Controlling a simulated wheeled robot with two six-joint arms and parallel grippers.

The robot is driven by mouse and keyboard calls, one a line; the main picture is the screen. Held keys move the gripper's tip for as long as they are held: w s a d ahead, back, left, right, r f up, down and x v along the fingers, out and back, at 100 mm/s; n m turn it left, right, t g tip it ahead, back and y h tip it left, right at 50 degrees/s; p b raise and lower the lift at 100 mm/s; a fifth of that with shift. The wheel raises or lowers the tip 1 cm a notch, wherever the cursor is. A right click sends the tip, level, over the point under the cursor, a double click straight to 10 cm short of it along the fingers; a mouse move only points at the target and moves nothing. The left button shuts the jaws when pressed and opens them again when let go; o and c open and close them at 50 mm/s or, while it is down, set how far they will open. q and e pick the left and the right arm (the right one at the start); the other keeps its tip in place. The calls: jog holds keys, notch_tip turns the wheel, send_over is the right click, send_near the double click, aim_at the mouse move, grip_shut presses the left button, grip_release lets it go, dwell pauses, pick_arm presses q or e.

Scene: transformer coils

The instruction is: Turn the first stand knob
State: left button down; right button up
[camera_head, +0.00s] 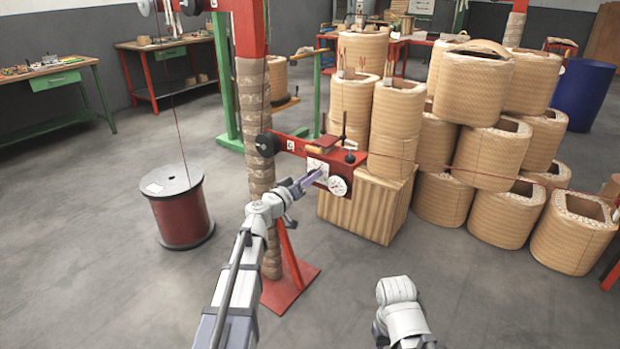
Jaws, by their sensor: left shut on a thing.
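The red stand (248,30) rises as a post left of centre, its lower part wrapped in tan material. A red box head (348,159) sticks out from it to the right, with a pale plate and a round white dial (338,186) on its front. My left gripper (313,178) reaches the pale plate, just left of the dial. It is shut on a small knob there, which its fingers mostly hide. My right arm shows at the bottom right of centre, but its fingers are not visible.
Tan wrapped coils (475,85) are stacked at the right behind the head, some on a tan block (365,205). A red wire spool (180,212) stands on the floor at left. A green workbench (55,85) is at far left. The front floor is clear.

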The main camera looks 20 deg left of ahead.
pick_arm(q)
jog(key=shift+d, duration=0.1)
jog(key=shift+c, duration=2.3)
grip_release()
jog(key=shift+s, duration=0.1)
jog(key=v, duration=0.7)
jog(key=shift+s+a, duration=0.2)
jog(key=shift+s, duration=0.1)
